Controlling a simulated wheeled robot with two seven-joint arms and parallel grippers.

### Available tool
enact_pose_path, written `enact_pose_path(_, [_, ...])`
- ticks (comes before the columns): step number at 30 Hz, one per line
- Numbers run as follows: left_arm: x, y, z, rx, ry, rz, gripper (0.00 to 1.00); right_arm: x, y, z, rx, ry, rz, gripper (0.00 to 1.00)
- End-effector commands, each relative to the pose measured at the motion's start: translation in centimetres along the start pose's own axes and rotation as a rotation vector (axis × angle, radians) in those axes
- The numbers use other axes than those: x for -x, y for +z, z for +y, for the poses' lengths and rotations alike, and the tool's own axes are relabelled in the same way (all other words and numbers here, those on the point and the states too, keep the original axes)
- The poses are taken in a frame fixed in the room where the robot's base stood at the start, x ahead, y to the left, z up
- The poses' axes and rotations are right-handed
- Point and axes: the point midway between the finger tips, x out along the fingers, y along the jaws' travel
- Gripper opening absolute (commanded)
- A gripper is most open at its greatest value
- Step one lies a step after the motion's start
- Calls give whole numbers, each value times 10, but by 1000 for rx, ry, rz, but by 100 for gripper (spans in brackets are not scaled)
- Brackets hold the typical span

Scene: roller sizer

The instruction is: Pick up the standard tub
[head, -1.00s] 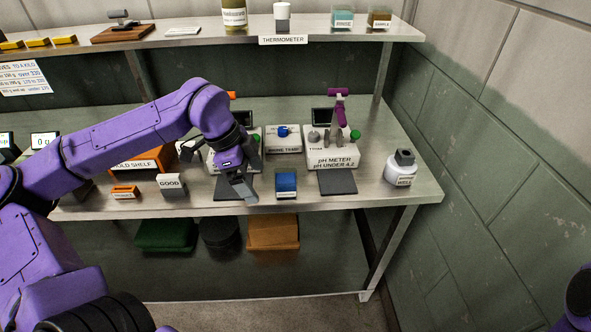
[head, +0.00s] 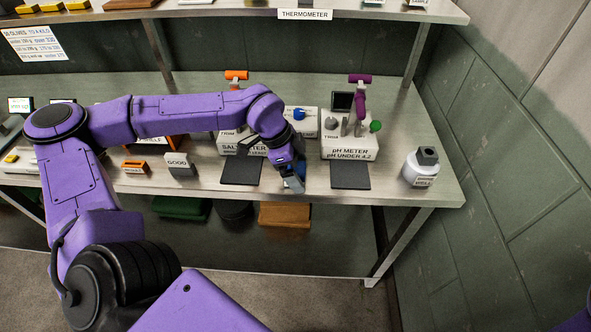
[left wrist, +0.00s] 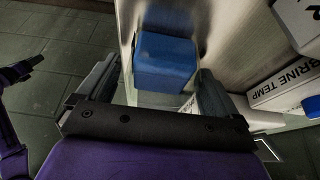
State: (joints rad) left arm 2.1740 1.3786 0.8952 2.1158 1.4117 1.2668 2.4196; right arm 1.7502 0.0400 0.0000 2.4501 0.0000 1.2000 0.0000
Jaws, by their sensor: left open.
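The blue tub (left wrist: 165,62), which I take for the standard tub, is a small box with a blue top. In the left wrist view it lies between and just ahead of the two fingers of my left gripper (left wrist: 157,80). In the head view my left gripper (head: 293,184) is over the tub at the bench's front edge and hides most of it; only a bit of blue shows. The gripper is open, with a gap on both sides of the tub. I cannot tell how far the fingertips reach down beside it.
Dark pads (head: 350,176) lie on either side, before the pH meter (head: 348,146) and the salt meter. The brine temp box (left wrist: 287,85) stands behind. A GOOD block (head: 180,164) is left, a white bottle (head: 421,168) right. A shelf runs above.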

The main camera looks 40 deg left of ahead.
Motion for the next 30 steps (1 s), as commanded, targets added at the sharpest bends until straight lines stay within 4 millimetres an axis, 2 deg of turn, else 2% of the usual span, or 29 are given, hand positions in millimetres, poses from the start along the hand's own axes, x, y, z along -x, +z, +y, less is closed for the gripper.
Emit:
enact_pose_path(3, [-6, 1, 0, 2, 0, 1, 94, 0, 0, 0, 0, 0, 0, 43])
enact_pose_path(8, [-6, 1, 0, 2, -1, 1, 94, 0, 0, 0, 0, 0, 0, 43])
enact_pose_path(12, [-6, 1, 0, 1, -1, 1, 48, 0, 0, 0, 0, 0, 0, 43])
enact_pose_path(13, [-6, 1, 0, 1, -1, 1, 38, 0, 0, 0, 0, 0, 0, 43])
enact_pose_path(14, [-6, 1, 0, 1, -1, 1, 34, 0, 0, 0, 0, 0, 0, 43])
enact_pose_path(23, [-4, 0, 0, 1, -3, 2, 34, 0, 0, 0, 0, 0, 0, 43])
enact_pose_path(26, [4, -4, -1, 0, -5, 3, 34, -1, 0, 0, 0, 0, 0, 43])
enact_pose_path(30, [25, -12, 0, 0, -6, 4, 34, -4, 2, 0, 0, 0, 0, 43])
